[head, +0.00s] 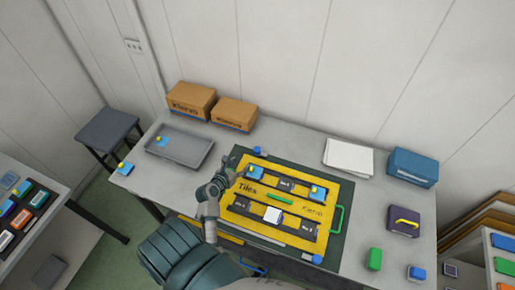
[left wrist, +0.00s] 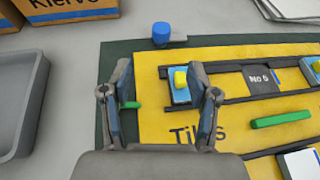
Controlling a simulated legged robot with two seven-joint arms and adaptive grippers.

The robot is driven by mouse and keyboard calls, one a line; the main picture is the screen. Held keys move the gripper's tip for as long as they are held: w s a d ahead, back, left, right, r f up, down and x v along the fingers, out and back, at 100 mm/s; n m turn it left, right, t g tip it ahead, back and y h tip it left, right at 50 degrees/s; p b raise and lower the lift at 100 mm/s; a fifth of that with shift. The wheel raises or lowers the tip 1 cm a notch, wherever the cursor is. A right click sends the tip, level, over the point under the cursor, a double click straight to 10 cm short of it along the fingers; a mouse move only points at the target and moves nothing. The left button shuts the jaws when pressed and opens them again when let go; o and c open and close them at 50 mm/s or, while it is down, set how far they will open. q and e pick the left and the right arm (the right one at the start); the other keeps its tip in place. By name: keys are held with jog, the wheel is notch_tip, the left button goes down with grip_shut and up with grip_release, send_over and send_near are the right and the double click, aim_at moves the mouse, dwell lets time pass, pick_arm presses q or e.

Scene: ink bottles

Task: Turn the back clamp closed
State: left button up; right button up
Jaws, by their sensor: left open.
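A yellow board (head: 242,204) marked "Tiles" lies on a dark green mat (head: 338,243) and also fills the right of the left wrist view (left wrist: 152,137). The back clamp appears to be the blue knob (head: 257,149) at the board's back edge; it also shows in the left wrist view (left wrist: 162,33), just beyond the fingers. Whether it is turned closed cannot be told. My left gripper (head: 228,171) is open and empty over the board's back left corner, short of the knob and apart from it. A similar blue knob (head: 317,259) is at the front edge. My right gripper is not in view.
Blue blocks with yellow knobs (head: 254,172) and a green bar (head: 279,199) sit on the board. A grey tray (head: 160,153) is left of it, with cardboard boxes (head: 192,100) behind. White paper (head: 348,156) and a blue box (head: 412,167) are at the back right.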

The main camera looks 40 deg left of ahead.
aim_at(256, 150)
pick_arm(q)
jog(key=x, duration=0.4)
jog(key=shift+w+d, duration=0.15)
jog(key=b+x, duration=0.1)
jog(key=x, duration=0.9)
jog(key=shift+f, duration=0.1)
jog(key=shift+w+f, duration=0.15)
jog(key=shift+w, duration=0.25)
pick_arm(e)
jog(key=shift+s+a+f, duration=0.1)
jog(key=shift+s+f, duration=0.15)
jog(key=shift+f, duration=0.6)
pick_arm(q)
jog(key=shift+c, duration=0.2)
jog(key=c, duration=0.8)
grip_shut()
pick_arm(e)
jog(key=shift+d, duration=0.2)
